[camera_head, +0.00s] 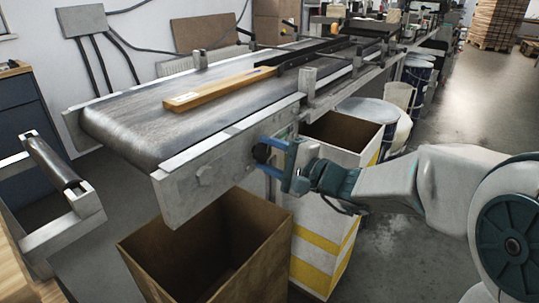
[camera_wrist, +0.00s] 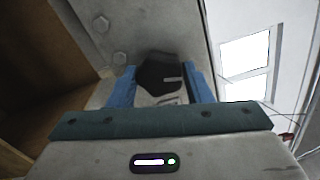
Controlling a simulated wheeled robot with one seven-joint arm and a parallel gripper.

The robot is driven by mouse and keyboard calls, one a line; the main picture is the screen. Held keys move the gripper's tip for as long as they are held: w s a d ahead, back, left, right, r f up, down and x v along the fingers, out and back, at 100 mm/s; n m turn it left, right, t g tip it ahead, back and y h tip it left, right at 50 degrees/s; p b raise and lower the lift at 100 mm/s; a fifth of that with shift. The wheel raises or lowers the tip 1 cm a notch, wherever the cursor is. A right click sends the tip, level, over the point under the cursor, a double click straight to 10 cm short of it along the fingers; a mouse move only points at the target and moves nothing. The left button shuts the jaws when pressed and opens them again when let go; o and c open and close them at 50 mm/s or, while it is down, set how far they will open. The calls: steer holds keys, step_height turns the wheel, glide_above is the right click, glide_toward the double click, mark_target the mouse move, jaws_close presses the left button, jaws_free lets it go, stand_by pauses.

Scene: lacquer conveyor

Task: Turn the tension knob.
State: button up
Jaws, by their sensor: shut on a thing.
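The tension knob (camera_head: 262,153) is a small black knob on the side plate of the conveyor (camera_head: 190,182), near its close end. In the wrist view the black knob (camera_wrist: 160,75) shows a faceted outline and a pale mark, in front of the grey plate. My gripper (camera_head: 276,158) reaches it from the right, with blue fingers on both sides of the knob. The wrist view also shows my gripper (camera_wrist: 162,88) shut on the knob, one finger left and one right. The contact faces are partly hidden.
An open cardboard box (camera_head: 200,262) stands below the conveyor's end. A white and yellow bin (camera_head: 322,236) stands behind it, under my gripper. A wooden piece (camera_head: 218,88) lies on the belt (camera_head: 150,122). A roller stand (camera_head: 52,165) is at left. Floor at right is open.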

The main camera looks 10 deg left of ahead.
steer(key=shift+m, duration=0.4)
steer(key=m+p, duration=0.1)
steer(key=m, duration=0.2)
steer(key=shift+m+p, duration=0.6)
steer(key=shift+m, duration=1.4)
steer(key=shift+f, duration=0.1)
steer(key=o, duration=1)
steer(key=shift+d, duration=0.1)
steer(key=p+v, duration=0.2)
steer(key=v, duration=1.1)
steer(key=shift+s+d, duration=0.25)
steer(key=shift+d, duration=0.1)
